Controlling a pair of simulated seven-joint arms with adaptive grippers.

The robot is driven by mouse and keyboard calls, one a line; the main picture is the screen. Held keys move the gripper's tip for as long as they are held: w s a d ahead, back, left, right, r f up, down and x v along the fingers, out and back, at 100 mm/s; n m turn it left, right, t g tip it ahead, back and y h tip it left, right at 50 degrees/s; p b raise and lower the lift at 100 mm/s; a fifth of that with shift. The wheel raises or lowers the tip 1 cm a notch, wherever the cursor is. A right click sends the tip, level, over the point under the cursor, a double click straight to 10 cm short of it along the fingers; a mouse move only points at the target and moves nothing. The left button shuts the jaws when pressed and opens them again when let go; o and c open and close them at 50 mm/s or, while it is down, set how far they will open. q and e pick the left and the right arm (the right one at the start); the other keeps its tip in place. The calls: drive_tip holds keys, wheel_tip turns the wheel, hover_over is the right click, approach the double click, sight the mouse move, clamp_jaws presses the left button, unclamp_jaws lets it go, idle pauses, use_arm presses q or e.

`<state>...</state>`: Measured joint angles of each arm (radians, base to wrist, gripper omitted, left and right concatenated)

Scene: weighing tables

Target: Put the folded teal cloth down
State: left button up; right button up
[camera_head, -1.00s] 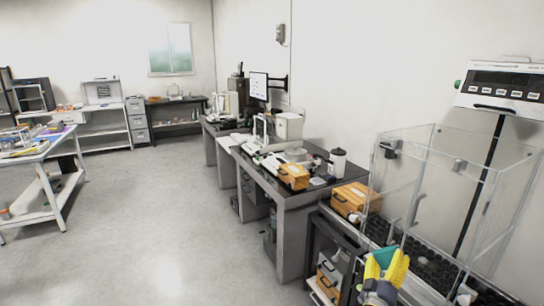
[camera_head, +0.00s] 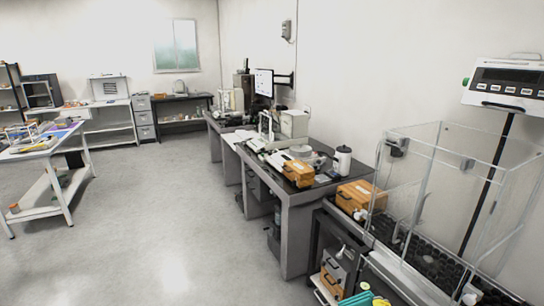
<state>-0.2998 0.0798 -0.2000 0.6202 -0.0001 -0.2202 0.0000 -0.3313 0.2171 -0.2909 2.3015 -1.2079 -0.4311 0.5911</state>
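A teal piece, which looks like the folded teal cloth (camera_head: 358,298), shows at the bottom edge of the head view, right of centre. Most of it is cut off by the frame. Small yellow parts beside it look like the fingertips of my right gripper (camera_head: 380,301). Too little of them shows to tell whether they are open or shut, or whether they touch the cloth. My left gripper is not in view.
A balance with a clear draft shield (camera_head: 425,190) stands at the right. An orange case (camera_head: 358,195) sits left of it, and another orange case (camera_head: 299,172) is on the dark bench (camera_head: 300,195). A cart with shelves (camera_head: 340,245) stands below. The floor at left is open.

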drive_tip(key=shift+s+f, duration=0.45)
drive_tip(key=shift+f, duration=0.15)
drive_tip(key=shift+r+g, duration=0.1)
drive_tip(key=shift+g, duration=0.2)
